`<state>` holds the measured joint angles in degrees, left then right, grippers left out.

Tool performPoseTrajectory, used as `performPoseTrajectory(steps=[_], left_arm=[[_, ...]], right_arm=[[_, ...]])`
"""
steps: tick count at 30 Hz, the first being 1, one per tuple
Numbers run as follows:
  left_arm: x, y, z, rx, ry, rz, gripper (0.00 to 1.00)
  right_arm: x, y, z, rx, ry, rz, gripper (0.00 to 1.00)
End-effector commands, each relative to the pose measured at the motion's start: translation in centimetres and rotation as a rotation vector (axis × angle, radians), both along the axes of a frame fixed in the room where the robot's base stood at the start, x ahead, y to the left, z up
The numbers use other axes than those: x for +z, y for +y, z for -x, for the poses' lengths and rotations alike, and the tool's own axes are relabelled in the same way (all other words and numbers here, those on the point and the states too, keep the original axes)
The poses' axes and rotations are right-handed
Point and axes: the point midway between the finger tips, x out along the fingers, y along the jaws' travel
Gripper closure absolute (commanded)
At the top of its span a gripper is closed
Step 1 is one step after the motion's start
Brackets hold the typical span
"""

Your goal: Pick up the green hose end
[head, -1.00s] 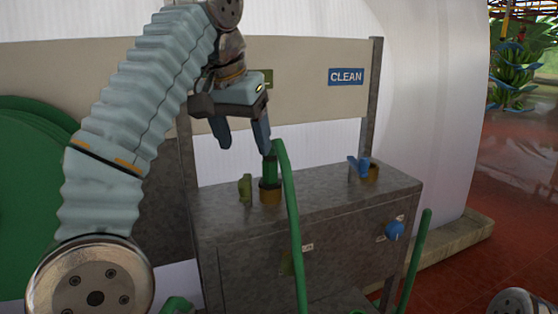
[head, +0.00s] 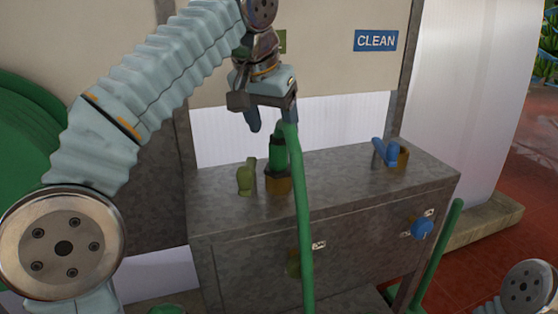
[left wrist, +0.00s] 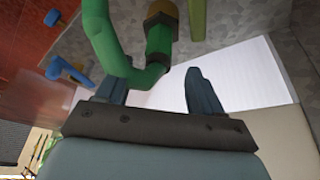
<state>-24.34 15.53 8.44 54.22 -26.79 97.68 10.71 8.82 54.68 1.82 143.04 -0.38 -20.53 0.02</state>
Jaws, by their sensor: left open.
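The green hose end (head: 278,155) stands upright in a brass fitting (head: 278,184) on top of a grey metal box. Its hose bends over at the top and hangs down the box's front. My left gripper (head: 272,120) is open, just above the hose end, with its right finger by the bend. In the left wrist view, the fingers (left wrist: 158,88) are apart and the green hose end (left wrist: 160,42) lies beyond them, its bend close to the left finger. Contact cannot be told. My right gripper is not in view.
The grey box (head: 335,185) also carries a green lever (head: 246,177) left of the fitting and a blue lever (head: 385,152) at right. A blue knob (head: 421,228) is on its front. A panel with a blue CLEAN sign (head: 376,41) stands behind. Another green hose (head: 437,255) rises at right.

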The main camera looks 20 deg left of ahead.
Motion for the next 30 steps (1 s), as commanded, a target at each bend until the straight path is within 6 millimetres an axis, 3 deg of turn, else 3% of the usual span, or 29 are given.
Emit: performPoseTrajectory(steps=[16, 25, 30], left_arm=[[-6.1, -0.6, -2.8, 0.000, 0.002, 0.000, 0.33], [-6.7, -0.7, -3.1, 0.000, 0.000, 0.001, 0.33], [-6.7, -0.7, -3.1, 0.000, 0.000, 0.001, 0.59]], right_arm=[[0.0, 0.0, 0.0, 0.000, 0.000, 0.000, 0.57], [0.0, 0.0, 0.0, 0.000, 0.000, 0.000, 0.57], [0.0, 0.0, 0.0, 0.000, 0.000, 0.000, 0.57]])
